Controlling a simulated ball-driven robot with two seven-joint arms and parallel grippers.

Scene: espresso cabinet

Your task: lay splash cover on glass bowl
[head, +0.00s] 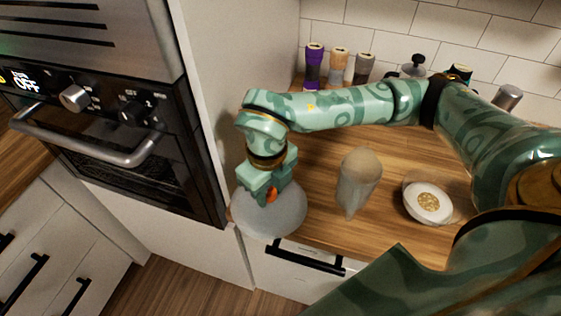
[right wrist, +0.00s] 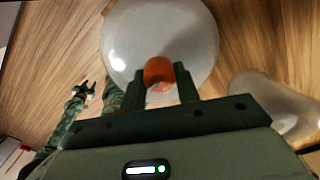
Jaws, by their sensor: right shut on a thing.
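The splash cover (head: 270,212) is a pale, translucent dome with an orange knob on top. My right gripper (head: 268,193) is shut on this knob, with the dome below the fingers. In the right wrist view the cover (right wrist: 160,35) lies just beyond my right gripper's fingers (right wrist: 170,82). In the head view it overlaps the counter's front left corner; its height is unclear. The glass bowl (head: 410,188) stands on the counter at the right, uncovered, with a white inside and golden contents. My left gripper (right wrist: 84,89) shows small in the right wrist view, open and empty.
A pale upright container with a tan top (head: 359,182) stands between cover and bowl. Several bottles, one purple (head: 314,68), line the back wall. A tall cabinet panel (head: 215,90) and oven (head: 110,115) are at left. My right arm spans above the counter.

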